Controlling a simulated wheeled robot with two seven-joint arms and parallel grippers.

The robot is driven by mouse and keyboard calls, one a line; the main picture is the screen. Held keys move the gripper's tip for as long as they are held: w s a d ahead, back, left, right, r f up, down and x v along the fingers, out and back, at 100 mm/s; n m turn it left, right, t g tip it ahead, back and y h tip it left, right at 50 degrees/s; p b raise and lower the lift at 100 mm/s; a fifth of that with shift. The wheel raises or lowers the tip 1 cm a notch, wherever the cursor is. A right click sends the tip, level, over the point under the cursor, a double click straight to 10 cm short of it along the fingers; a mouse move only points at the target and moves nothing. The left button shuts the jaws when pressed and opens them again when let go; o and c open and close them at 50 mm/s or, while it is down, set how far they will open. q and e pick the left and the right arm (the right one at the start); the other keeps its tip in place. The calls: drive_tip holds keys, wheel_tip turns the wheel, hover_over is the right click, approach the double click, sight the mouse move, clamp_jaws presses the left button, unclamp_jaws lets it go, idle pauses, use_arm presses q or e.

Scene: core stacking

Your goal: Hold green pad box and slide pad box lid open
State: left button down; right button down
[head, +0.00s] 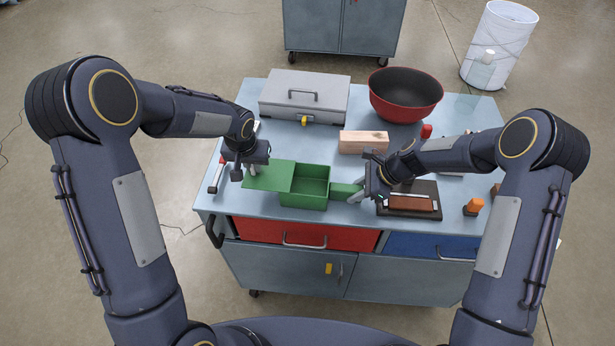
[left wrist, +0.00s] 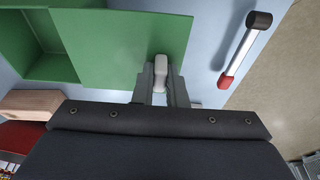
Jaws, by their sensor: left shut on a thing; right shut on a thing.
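The green pad box (head: 304,201) stands near the front edge of the table; its open part shows an empty-looking green inside. Its flat green lid (head: 270,177) is slid out to the left, still overlapping the box's left side. In the left wrist view the lid (left wrist: 115,45) covers the middle and the box (left wrist: 45,68) is at the upper left. My left gripper (head: 253,170) is shut on the pale knob (left wrist: 160,68) at the lid's outer end. My right gripper (head: 359,191) is shut on the green block-like part (head: 343,192) at the box's right side.
A grey case (head: 304,95), a red bowl (head: 404,112) and a wooden block (head: 363,142) stand behind the box. A red-and-white stick (head: 216,176) lies left of the lid. A dark tray with a brown block (head: 410,203) and an orange-topped item (head: 473,206) are at right.

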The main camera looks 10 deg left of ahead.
use_arm(q)
drive_tip(key=shift+a, duration=0.75)
use_arm(e)
drive_tip(key=shift+d, duration=0.1)
use_arm(q)
drive_tip(key=c, duration=1.4)
unclamp_jaws()
drive_tip(key=shift+d, duration=0.1)
drive_tip(key=shift+r, duration=0.1)
use_arm(e)
drive_tip(key=c, duration=1)
unclamp_jaws()
drive_tip(key=shift+c, duration=0.2)
use_arm(q)
drive_tip(key=v, duration=1.2)
